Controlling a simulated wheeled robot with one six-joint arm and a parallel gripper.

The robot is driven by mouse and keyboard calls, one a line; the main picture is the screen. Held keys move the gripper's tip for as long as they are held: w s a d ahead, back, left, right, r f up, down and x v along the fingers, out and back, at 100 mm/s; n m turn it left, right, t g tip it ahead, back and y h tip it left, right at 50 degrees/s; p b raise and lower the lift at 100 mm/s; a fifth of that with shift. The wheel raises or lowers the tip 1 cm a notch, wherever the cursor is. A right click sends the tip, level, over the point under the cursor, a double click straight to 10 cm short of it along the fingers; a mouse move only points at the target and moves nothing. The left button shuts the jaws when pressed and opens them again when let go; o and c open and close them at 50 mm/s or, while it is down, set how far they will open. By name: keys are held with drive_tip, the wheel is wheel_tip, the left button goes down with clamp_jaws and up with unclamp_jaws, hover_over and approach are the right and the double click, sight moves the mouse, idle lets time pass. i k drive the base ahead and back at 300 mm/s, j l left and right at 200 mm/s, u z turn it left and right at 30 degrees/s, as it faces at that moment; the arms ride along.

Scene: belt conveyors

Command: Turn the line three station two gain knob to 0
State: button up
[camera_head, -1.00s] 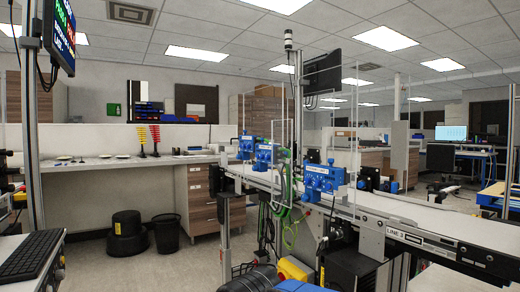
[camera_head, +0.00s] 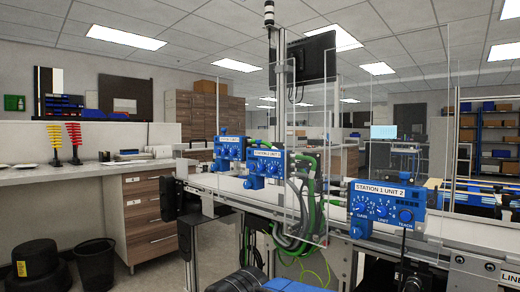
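A blue control unit (camera_head: 388,209) stands at the conveyor at right; its white label (camera_head: 379,189) seems to read "STATION 1 UNIT 2". Its leftmost knob (camera_head: 360,209) has a word like "GAIN" under it; the setting is too small to read. A second blue unit (camera_head: 265,164) stands to its left with a similar label that I cannot read surely. A third blue unit (camera_head: 229,149) is farther back. I cannot read a station two label on any unit.
The conveyor (camera_head: 455,228) runs from centre left to the right edge, with a cut-off "LINE" label (camera_head: 512,276). Clear panels (camera_head: 350,130) stand around the units. Green hoses (camera_head: 312,200) hang by the middle. Black bins (camera_head: 95,262) stand on the floor at left.

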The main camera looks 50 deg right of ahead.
sight(273, 170)
drive_tip(key=i+z, duration=0.45)
drive_tip(key=i+j+z, duration=0.25)
drive_tip(key=z, duration=0.15)
drive_tip(key=i+j+z, duration=0.65)
drive_tip(key=z, duration=0.25)
drive_tip(key=i+j+z, duration=0.1)
drive_tip(key=j+z, duration=2.15)
